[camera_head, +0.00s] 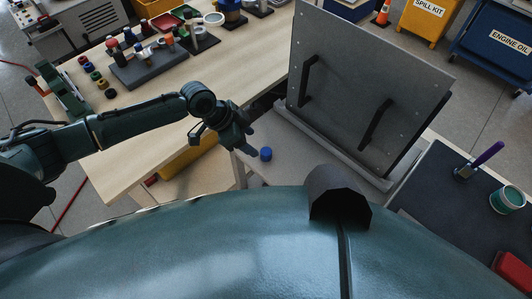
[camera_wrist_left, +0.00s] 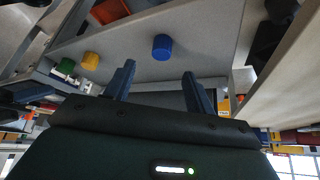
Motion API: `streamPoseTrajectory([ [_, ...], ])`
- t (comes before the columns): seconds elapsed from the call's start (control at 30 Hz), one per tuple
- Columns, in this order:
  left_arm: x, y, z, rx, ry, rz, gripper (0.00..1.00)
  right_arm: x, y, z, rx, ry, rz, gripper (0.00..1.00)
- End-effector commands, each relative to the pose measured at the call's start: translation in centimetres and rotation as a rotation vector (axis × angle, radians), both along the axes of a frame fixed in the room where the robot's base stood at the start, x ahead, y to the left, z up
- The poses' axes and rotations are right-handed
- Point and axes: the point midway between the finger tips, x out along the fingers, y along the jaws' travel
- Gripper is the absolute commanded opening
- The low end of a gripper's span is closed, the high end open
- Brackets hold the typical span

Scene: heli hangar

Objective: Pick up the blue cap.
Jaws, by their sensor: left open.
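The blue cap (camera_head: 266,154) sits on a light grey surface (camera_head: 285,171) just in front of the upright grey panel. It also shows in the left wrist view (camera_wrist_left: 162,47), beyond the fingertips and between their lines. My left gripper (camera_head: 247,144) is close beside the cap, to its left in the head view. Its two fingers (camera_wrist_left: 160,82) are apart with nothing between them. I cannot tell the exact gap to the cap. My right gripper is not in view.
The upright panel (camera_head: 362,88) with two black handles stands right behind the cap. A yellow cap (camera_wrist_left: 90,60) and a green cap (camera_wrist_left: 66,66) stand left of it in the wrist view. A wooden table (camera_head: 120,160) with a rack (camera_head: 150,62) lies left. A dark mat (camera_head: 450,205) lies right.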

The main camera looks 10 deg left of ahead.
Motion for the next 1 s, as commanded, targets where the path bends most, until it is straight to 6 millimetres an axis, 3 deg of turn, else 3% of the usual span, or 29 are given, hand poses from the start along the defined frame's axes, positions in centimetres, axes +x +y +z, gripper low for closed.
streamPoseTrajectory([
  [0.6, 1.6, -3.2, -6.4, -0.001, -0.001, 0.001, 0.55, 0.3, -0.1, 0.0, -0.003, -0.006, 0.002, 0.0],
  [0.93, 1.8, -3.5, -7.0, 0.0, -0.002, 0.001, 0.55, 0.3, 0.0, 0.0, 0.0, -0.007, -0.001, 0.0],
  [1.0, 1.8, -3.5, -7.0, 0.0, -0.002, 0.001, 0.49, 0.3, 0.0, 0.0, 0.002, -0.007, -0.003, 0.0],
])
